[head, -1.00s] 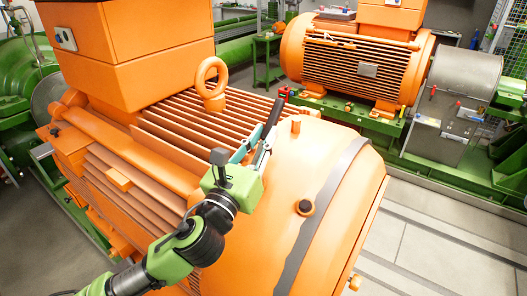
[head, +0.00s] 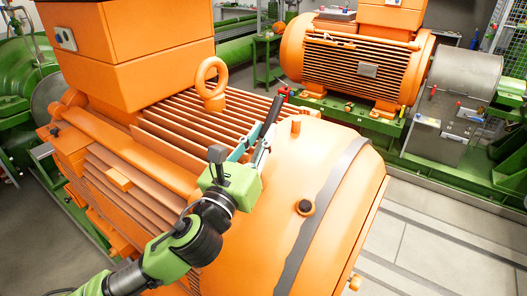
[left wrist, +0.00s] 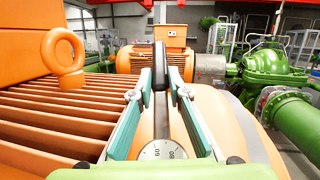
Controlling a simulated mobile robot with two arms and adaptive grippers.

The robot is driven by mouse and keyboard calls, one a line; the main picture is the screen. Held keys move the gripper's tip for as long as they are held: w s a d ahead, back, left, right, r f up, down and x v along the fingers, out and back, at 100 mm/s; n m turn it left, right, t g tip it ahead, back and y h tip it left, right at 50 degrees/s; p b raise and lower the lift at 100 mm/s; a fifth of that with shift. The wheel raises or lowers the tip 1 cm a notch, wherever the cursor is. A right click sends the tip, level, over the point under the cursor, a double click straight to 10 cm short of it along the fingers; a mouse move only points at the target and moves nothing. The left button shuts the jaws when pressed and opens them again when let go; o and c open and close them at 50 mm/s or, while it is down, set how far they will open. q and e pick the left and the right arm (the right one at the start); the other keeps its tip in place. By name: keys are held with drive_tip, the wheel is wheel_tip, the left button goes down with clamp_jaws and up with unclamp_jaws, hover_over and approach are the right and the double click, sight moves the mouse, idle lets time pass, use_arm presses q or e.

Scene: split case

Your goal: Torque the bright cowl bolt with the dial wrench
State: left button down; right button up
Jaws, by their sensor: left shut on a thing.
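My left gripper (head: 258,146) is above the upper edge of the orange motor's rounded cowl (head: 330,170). It is shut on the dial wrench (head: 272,114), whose black handle points up and away. In the left wrist view the fingertips (left wrist: 160,78) close around the wrench's black grip (left wrist: 160,56), and its white dial face (left wrist: 163,150) shows between the fingers. An orange stud (head: 296,126) stands near the wrench. I cannot pick out a clearly bright bolt. My right gripper is not in view.
A lifting eye (head: 211,82) stands on the finned motor top, left of the wrench; it also shows in the left wrist view (left wrist: 63,55). The orange terminal box (head: 130,50) rises behind. A second orange motor (head: 350,65) stands farther back. Open floor (head: 435,240) lies right.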

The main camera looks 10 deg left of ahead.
sight(258, 146)
use_arm(q)
drive_tip(key=shift+r, duration=0.2)
drive_tip(key=shift+s+a+r+p, duration=0.15)
drive_tip(key=shift+s+r+p, duration=0.25)
drive_tip(key=shift+r+p, duration=0.25)
drive_tip(key=shift+s+a+r+p, duration=0.15)
drive_tip(key=shift+s+r+p, duration=0.2)
drive_tip(key=shift+r+p, duration=0.3)
drive_tip(key=shift+f, duration=0.1)
